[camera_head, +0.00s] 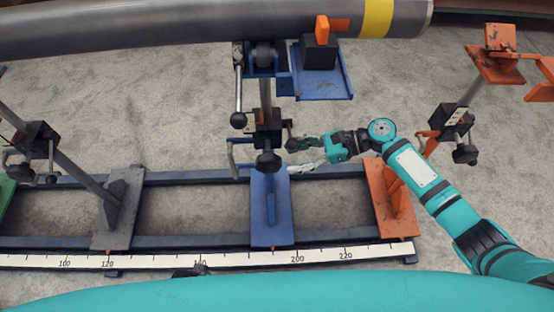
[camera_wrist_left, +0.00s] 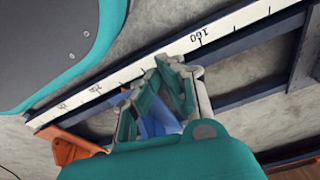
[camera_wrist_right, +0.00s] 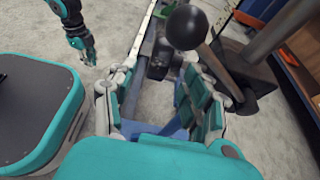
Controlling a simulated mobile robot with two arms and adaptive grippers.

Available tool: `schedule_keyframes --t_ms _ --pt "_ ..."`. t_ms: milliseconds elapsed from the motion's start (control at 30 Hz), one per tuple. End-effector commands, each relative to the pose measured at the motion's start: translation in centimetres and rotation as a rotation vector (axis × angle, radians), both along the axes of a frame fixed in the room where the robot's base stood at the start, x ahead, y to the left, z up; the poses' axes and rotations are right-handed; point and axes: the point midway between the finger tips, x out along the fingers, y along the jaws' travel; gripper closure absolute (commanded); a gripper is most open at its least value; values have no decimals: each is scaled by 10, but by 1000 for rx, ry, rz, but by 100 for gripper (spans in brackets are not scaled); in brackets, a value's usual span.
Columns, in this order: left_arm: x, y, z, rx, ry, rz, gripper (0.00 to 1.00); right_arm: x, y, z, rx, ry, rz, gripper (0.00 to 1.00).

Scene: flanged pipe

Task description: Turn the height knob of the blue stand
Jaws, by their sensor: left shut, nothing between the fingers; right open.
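The blue stand (camera_head: 270,212) is upright mid-view, with a black clamp block (camera_head: 268,124) on its post. A dark knob (camera_head: 268,160) faces forward below the block, and a small black ball knob (camera_head: 291,143) is at its right. My right gripper (camera_head: 303,155) is open and empty, just right of these knobs, apart from them as far as I can tell. In the right wrist view, a black ball knob (camera_wrist_right: 186,27) on a lever shows beyond the open fingers. My left gripper (camera_wrist_left: 172,72) is shut and empty; it is outside the head view.
A steel pipe (camera_head: 200,27) with a yellow band lies across the top. A grey stand (camera_head: 120,208) is at the left and an orange stand (camera_head: 391,197) at the right. A white scale rail (camera_head: 150,262) runs along the front. A long lever (camera_head: 238,85) hangs left of the blue post.

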Motion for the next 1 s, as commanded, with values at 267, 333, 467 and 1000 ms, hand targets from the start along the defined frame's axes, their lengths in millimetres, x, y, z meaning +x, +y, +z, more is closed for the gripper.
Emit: schedule_keyframes --t_ms 267,333,467,1000 --pt "0 0 0 0 0 0 100 0 -38 14 1 0 1 50" --pt "0 0 0 0 0 0 100 -1 -41 16 1 0 2 50" --pt "0 0 0 1 0 0 100 -1 -43 17 1 0 2 50" --pt "0 0 0 0 1 0 50 -48 -41 -126 -352 -458 165 50"
